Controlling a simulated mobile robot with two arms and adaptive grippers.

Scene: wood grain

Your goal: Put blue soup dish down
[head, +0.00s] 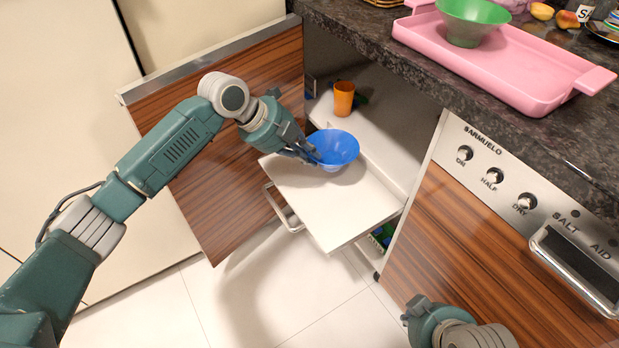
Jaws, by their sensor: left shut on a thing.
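The blue soup dish (338,147) is upright, over the white pulled-out shelf (330,210) in the open cabinet. I cannot tell whether its base touches the shelf. My left gripper (312,157) is shut on the left side of the dish's rim. My right arm shows at the bottom right, but its gripper fingers (407,318) are mostly hidden, so their opening cannot be judged.
An orange cup (344,98) stands deeper in the cabinet. The wooden cabinet door (225,130) is open at left. A pink tray (500,65) with a green bowl (468,22) sits on the dark counter (420,75). The front of the shelf is clear.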

